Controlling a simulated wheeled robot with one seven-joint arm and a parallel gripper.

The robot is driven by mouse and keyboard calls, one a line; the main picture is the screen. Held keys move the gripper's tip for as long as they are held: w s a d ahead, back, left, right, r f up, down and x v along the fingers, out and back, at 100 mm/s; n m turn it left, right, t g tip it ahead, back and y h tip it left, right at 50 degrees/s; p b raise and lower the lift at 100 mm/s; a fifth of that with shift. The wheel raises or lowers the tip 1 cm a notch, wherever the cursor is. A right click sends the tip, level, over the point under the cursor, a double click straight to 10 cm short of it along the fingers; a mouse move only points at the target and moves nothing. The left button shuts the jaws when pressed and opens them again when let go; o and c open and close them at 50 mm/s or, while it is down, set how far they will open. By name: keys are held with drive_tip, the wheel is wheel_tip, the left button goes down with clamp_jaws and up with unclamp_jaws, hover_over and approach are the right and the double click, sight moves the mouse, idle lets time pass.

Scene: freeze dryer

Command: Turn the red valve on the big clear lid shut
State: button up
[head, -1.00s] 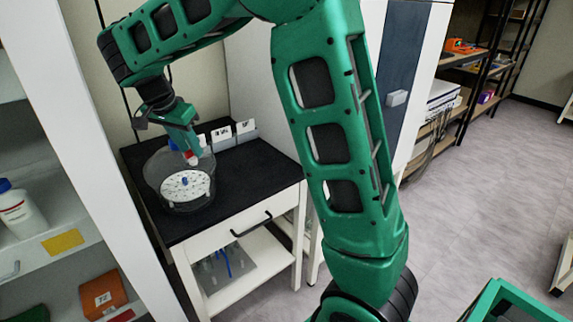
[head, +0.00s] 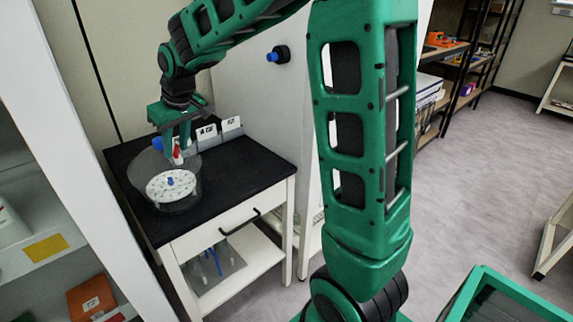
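The big clear lid (head: 196,186) is a see-through round cover on the black bench top, with a white perforated disc (head: 158,190) visible through it. A small red and white part, which looks like the red valve (head: 178,156), shows at the lid's upper back side. My gripper (head: 178,146) points down at the red part, its fingertips right at or beside it. The fingers hide some of the valve, so I cannot tell whether they touch or grip it. A blue knob (head: 157,143) sits just left of the fingers.
White label cards (head: 231,125) stand behind the lid, near my gripper. A white panel with a blue button (head: 272,57) rises behind the bench. The bench has a drawer with a black handle (head: 240,222). An open shelf unit (head: 45,215) stands at left.

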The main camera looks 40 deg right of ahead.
drive_tip(key=shift+d+r+n+y, duration=0.15)
drive_tip(key=shift+n+y, duration=0.25)
drive_tip(key=shift+n, duration=0.7)
drive_tip(key=v, duration=1)
drive_tip(key=s+d+f+m+g, duration=0.1)
drive_tip(key=s+d+f+m, duration=0.1)
drive_tip(key=s, duration=0.6)
drive_tip(key=s+d+f+m+g+h, duration=0.1)
drive_tip(key=s+d+f+m, duration=0.2)
drive_tip(key=s+d, duration=0.4)
drive_tip(key=s+d+f+m+g+h, duration=0.1)
drive_tip(key=s+d+f+m, duration=0.2)
drive_tip(key=s, duration=0.6)
drive_tip(key=shift+d+f, duration=0.4)
drive_tip(key=shift+d, duration=0.6)
drive_tip(key=shift+o, duration=0.4)
drive_tip(key=shift+s, duration=0.1)
